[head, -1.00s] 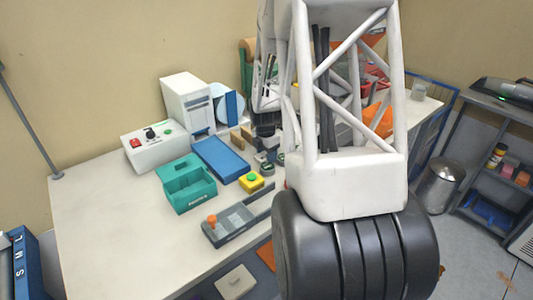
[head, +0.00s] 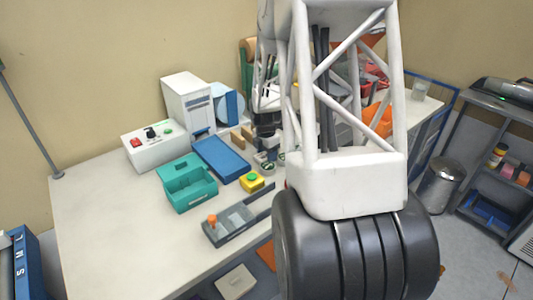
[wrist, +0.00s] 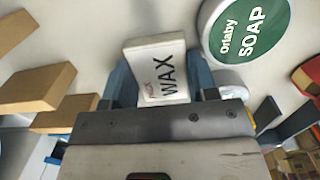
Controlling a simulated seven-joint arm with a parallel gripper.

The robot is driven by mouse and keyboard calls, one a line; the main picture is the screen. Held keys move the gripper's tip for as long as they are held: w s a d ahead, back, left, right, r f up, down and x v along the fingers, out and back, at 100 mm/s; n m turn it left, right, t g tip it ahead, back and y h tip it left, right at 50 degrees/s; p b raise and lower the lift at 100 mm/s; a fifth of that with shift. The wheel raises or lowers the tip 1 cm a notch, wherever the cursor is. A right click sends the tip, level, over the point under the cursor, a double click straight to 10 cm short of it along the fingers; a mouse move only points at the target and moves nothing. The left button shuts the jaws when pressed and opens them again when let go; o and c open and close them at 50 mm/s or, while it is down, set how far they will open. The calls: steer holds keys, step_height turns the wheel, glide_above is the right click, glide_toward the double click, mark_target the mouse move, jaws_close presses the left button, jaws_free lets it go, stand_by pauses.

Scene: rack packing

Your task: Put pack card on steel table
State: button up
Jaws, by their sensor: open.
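The pack card (wrist: 158,52) is a white, thick card with small red lettering and the black word WAX, seen in the wrist view. My gripper (wrist: 161,76) is open, with one blue-grey finger on each side of the card's lower part. I cannot tell whether either finger touches it. In the head view my own arm hides the card and fingertips. A grey metal shelf table (head: 478,122) stands at the far right; I cannot tell for certain that it is the steel table.
A round green-labelled soap tin (wrist: 245,35) lies close to the right of the card. Tan blocks (wrist: 38,88) lie to its left. A teal box (head: 190,190), a blue tray (head: 220,160) and a grey fixture (head: 232,225) stand on the cream table (head: 110,235), whose front left is clear.

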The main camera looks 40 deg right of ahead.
mark_target(264, 156)
step_height(264, 156, up, 12)
steer(key=shift+a+r, duration=0.15)
steer(key=shift+a, duration=0.15)
stand_by(0.4)
steer(key=shift+s, duration=0.1)
steer(key=shift+a+r, duration=0.1)
stand_by(0.4)
steer(key=s+a+r+m+t, duration=0.1)
steer(key=s+a+r+m, duration=0.45)
steer(key=a, duration=0.55)
steer(key=s+a+r+m, duration=0.4)
steer(key=s+a+r, duration=0.15)
steer(key=a, duration=0.55)
steer(key=s+a+m+t, duration=0.1)
steer(key=s+a+m, duration=0.7)
steer(key=s+a, duration=0.4)
steer(key=shift+s+a+m+t+y, duration=0.2)
steer(key=shift+s+m+t+y, duration=0.15)
steer(key=shift+s, duration=2.4)
